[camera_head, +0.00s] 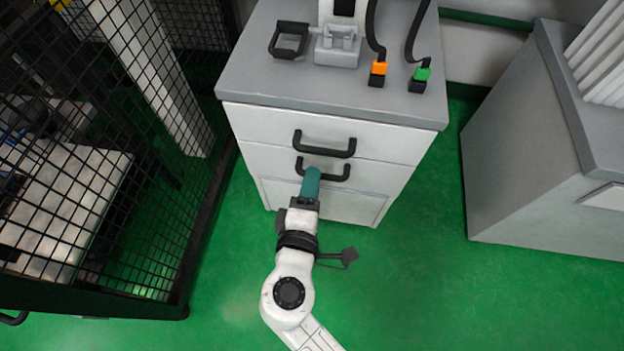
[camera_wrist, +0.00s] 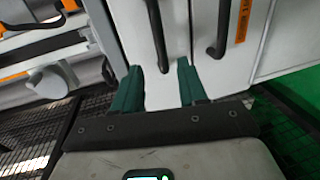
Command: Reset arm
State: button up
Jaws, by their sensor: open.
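My gripper (camera_head: 311,178) has green fingers and is in front of the grey-white drawer cabinet (camera_head: 250,125), near its lower black handle (camera_head: 338,172). In the wrist view, my gripper (camera_wrist: 160,82) has its two green fingers apart, with nothing between them. Two dark drawer handles, one of them the left handle (camera_wrist: 157,35), run up the picture beyond the fingertips. The fingers look apart from the handles, though the exact gap is hard to tell. Both drawers look closed.
On the cabinet top are a black bracket (camera_head: 289,40), a grey holder (camera_head: 338,45), an orange connector (camera_head: 378,72) and a green connector (camera_head: 421,77). A black mesh fence (camera_head: 90,170) stands left, a grey cabinet (camera_head: 530,150) right. Green floor (camera_head: 430,290) is clear at lower right.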

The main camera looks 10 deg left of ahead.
dwell(0.4)
jog(key=s+d+f+m+g+h, duration=0.1)
jog(key=d+f+m+g+h, duration=0.3)
jog(key=d, duration=0.7)
jog(key=s+d+f+m+g+h, duration=0.15)
jog(key=d+m, duration=0.35)
jog(key=d, duration=0.5)
jog(key=s+d+f+m+g+y, duration=0.2)
jog(key=s+d+f+m+g, duration=0.15)
jog(key=s+d, duration=0.35)
jog(key=s+d+f+m+g+y, duration=0.25)
jog(key=s+d+m+g, duration=0.2)
jog(key=s, duration=0.45)
notch_tip(320, 180, up, 22)
jog(key=s+m+g+y+p, duration=0.1)
jog(key=s+p, duration=0.1)
jog(key=p, duration=1.8)
jog(key=shift+a+f+p, duration=0.2)
jog(key=shift+a+p, duration=0.1)
jog(key=shift+a, duration=0.1)
